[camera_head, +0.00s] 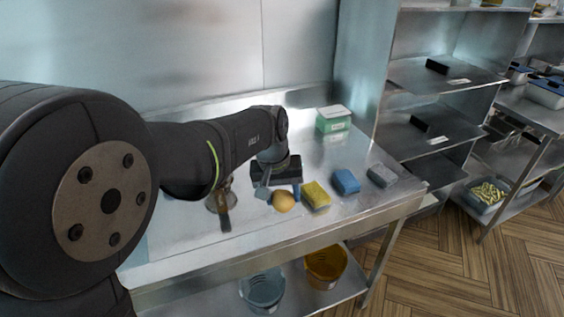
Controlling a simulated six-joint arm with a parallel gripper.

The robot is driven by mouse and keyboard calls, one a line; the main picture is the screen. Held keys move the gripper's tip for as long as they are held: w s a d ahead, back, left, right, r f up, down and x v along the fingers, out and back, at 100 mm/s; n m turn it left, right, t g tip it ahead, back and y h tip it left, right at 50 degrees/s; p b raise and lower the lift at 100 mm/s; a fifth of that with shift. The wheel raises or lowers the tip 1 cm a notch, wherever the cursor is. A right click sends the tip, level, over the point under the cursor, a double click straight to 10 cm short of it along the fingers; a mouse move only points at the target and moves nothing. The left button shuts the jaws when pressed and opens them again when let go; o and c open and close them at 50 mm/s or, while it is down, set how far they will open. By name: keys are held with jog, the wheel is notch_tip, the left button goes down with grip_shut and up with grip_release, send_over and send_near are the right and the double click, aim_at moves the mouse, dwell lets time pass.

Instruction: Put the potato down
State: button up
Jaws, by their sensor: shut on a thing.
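The potato (283,202) is a small round, orange-tan thing near the front of the metal table. My gripper (282,192) hangs from the arm right above it and is shut on it, with the fingers at its top and sides. Whether the potato touches the table top or hangs slightly above it I cannot tell. The far side of the potato and parts of the fingers are hidden.
A yellow sponge (316,194) lies close right of the potato, then a blue one (346,181) and a grey block (382,175). A brown-handled tool (225,218) lies to the left. A green box (333,120) stands behind. The metal table (185,245) has free room at front left.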

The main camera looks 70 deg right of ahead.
jog(key=s, duration=0.3)
jog(key=shift+r, duration=0.15)
jog(key=w+d+f, duration=0.1)
jog(key=w+f, duration=0.1)
jog(key=w, duration=0.1)
jog(key=w+d+f, duration=0.1)
jog(key=w+f, duration=0.1)
jog(key=w, duration=0.2)
jog(key=w+d+f, duration=0.1)
jog(key=w+f, duration=0.2)
jog(key=shift+w+d, duration=0.2)
jog(key=shift+w, duration=0.1)
jog(key=shift+f, duration=1.95)
jog(key=shift+f, duration=0.1)
jog(key=o, duration=1)
notch_tip(320, 180, up, 12)
jog(key=w+a, duration=0.1)
jog(key=shift+a, duration=0.35)
